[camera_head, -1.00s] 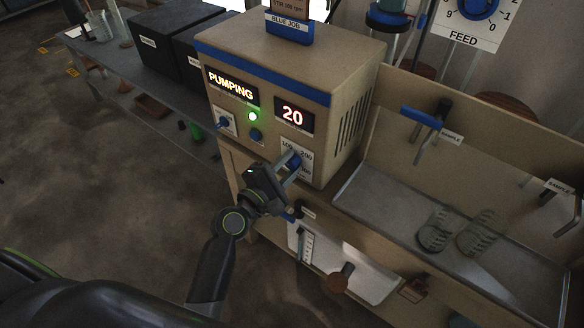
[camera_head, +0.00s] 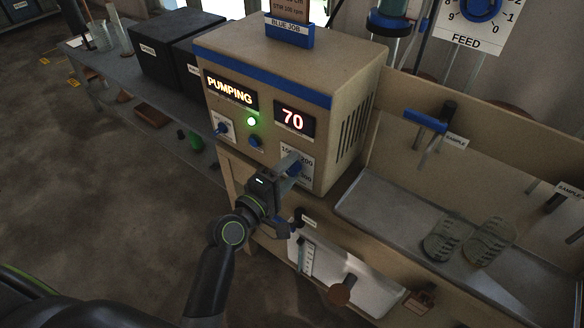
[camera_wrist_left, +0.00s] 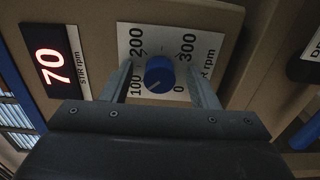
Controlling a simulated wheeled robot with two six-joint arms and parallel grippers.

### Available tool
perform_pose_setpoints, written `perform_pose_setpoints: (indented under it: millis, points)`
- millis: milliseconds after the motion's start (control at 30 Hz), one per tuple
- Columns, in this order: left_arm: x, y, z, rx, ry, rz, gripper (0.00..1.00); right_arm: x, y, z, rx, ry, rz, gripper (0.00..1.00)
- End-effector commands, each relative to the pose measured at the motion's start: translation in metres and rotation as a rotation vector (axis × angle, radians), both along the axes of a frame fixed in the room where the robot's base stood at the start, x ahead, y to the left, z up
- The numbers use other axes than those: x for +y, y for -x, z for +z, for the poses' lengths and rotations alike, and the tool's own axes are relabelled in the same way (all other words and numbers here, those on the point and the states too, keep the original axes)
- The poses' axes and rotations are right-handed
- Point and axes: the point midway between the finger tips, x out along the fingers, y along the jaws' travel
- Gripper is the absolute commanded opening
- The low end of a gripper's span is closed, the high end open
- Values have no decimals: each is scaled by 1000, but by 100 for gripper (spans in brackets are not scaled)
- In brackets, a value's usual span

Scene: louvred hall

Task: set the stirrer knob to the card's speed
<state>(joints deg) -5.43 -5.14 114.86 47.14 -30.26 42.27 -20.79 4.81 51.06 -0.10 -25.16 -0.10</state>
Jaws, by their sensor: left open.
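The blue stirrer knob (camera_wrist_left: 159,75) sits on a white dial plate (camera_wrist_left: 135,38) marked 0, 100, 200 and 300 "STIR rpm". The red display (camera_head: 294,120) beside it reads 70, also in the left wrist view (camera_wrist_left: 52,66). My left gripper (camera_head: 290,166) is at the dial. In the left wrist view its open fingers (camera_wrist_left: 158,68) stand on both sides of the knob, with gaps between. The job card (camera_head: 290,10) above a "BLUE JOB" holder is cut off at the top; a line seems to read "STIR 100 rpm". My right gripper is not seen.
A "PUMPING" display (camera_head: 230,90), a green lamp (camera_head: 251,121) and two other blue knobs are on the same panel. A FEED dial (camera_head: 480,8) is at top right. A metal tray (camera_head: 400,215) with sample fittings lies right of the box.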

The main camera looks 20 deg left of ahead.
Motion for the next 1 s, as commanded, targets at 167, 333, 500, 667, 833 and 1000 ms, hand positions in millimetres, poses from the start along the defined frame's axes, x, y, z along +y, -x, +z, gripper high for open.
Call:
perform_pose_setpoints:
  millis: [167,333,500,667,833,1000]
  points:
    - [1,3,0,0,1,0,54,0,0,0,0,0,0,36]
    - [8,21,-1,2,0,1,54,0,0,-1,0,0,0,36]
    - [15,40,-1,1,0,1,54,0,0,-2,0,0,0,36]
    - [21,57,-1,1,0,1,54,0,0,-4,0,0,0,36]
    - [24,66,0,-1,1,0,54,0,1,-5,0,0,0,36]
    - [24,66,0,-1,1,0,54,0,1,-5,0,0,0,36]
